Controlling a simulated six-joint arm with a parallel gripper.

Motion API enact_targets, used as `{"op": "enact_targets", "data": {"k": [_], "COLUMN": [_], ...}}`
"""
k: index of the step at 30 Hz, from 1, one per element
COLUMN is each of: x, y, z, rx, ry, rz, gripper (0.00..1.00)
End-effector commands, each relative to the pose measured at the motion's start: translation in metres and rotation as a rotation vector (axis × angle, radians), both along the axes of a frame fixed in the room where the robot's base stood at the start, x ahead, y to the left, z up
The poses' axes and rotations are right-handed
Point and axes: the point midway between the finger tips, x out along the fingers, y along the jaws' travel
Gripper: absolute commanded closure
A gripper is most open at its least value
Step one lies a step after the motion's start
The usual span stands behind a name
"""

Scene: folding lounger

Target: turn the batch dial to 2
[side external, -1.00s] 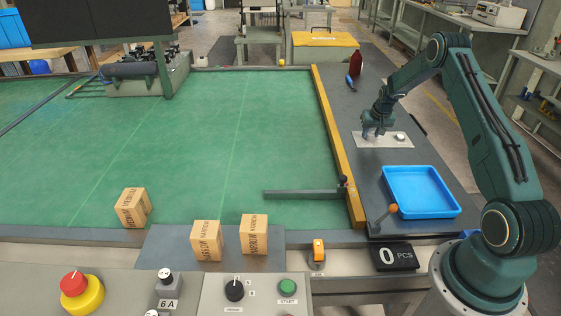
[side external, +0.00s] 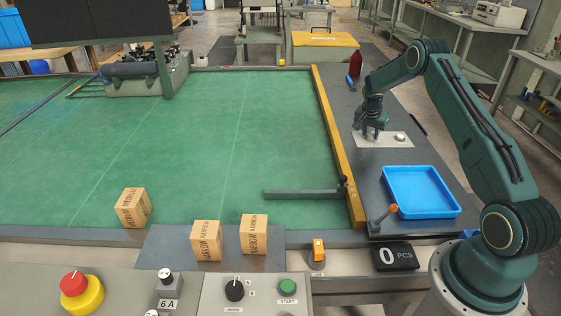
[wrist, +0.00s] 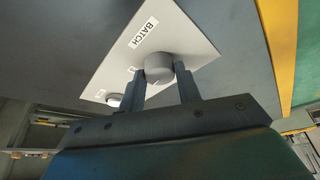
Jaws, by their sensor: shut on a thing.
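The batch dial (wrist: 158,66) is a round grey knob on a pale plate (wrist: 187,32) marked BATCH in the wrist view. My gripper (wrist: 160,83) is shut on the dial, with one finger on each side of it. Any pointer mark or number by the dial is hidden or too small to read. In the side view my gripper (side external: 371,135) points down over the left part of the plate (side external: 386,145), and its fingers hide the dial there.
A second round knob (side external: 400,138) sits on the plate's right part. A blue tray (side external: 421,191) lies in front. A yellow rail (side external: 338,150) runs along the left. A blue-handled tool (side external: 350,83) and a dark red object (side external: 355,64) are behind.

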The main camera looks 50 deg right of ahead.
Motion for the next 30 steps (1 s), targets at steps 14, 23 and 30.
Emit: {"op": "enact_targets", "data": {"k": [14, 23, 30], "x": [0.0000, 0.0001, -0.0004], "y": [0.0003, 0.0002, 0.0031], "z": [-0.0001, 0.0001, 0.0074], "rx": [0.001, 0.001, 0.001], "ry": [0.000, 0.000, 0.001], "rz": [-0.002, -0.002, -0.001], "gripper": [0.45, 0.45, 0.45]}}
